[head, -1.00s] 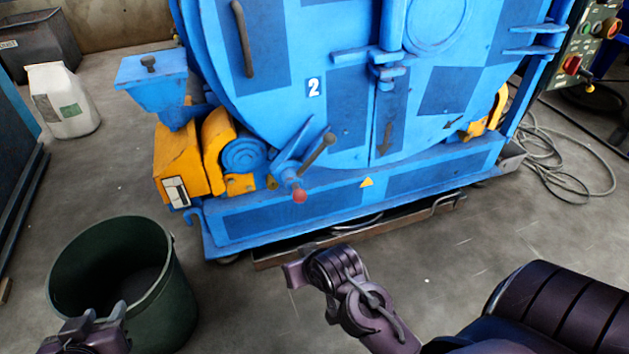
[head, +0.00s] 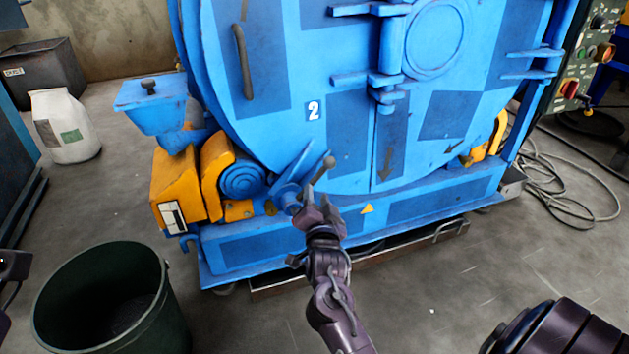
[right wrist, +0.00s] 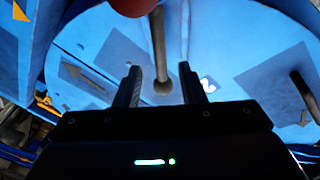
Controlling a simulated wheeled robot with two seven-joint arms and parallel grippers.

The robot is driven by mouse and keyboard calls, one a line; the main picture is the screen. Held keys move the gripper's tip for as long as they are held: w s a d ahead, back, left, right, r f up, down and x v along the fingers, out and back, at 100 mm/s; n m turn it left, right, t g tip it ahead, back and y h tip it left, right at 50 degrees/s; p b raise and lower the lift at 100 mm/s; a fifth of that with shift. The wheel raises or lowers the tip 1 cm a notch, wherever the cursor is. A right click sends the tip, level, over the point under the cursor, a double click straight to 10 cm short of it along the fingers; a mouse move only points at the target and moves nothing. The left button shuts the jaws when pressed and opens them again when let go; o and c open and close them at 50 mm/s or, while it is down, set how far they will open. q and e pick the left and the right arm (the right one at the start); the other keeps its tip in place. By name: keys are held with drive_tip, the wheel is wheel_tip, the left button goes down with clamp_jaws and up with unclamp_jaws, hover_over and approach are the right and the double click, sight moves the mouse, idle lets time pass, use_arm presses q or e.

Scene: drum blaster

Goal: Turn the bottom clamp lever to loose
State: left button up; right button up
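The bottom clamp lever (head: 322,172) is a grey rod with a round end, low on the front of the blue drum door (head: 345,140). Its red ball is hidden behind my right gripper (head: 318,208) in the head view. In the right wrist view, the lever's rod (right wrist: 158,50) shows between the two fingers of my open right gripper (right wrist: 162,88), with a gap on both sides. The red ball (right wrist: 133,5) is at the top edge there. My left gripper (head: 12,266) shows only as a dark part at the left edge; its fingers cannot be made out.
A green bin (head: 110,300) stands at lower left. Yellow motor housing (head: 180,185) and a blue hopper (head: 152,103) are left of the lever. Another grey handle (head: 243,62) is higher on the door. Cables (head: 560,195) lie at right.

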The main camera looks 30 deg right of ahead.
sight(315, 182)
drive_tip(key=b+x, duration=0.2)
drive_tip(key=x, duration=0.5)
drive_tip(key=shift+w+f+b, duration=0.1)
drive_tip(key=shift+b, duration=0.25)
drive_tip(key=shift+c, duration=0.3)
clamp_jaws()
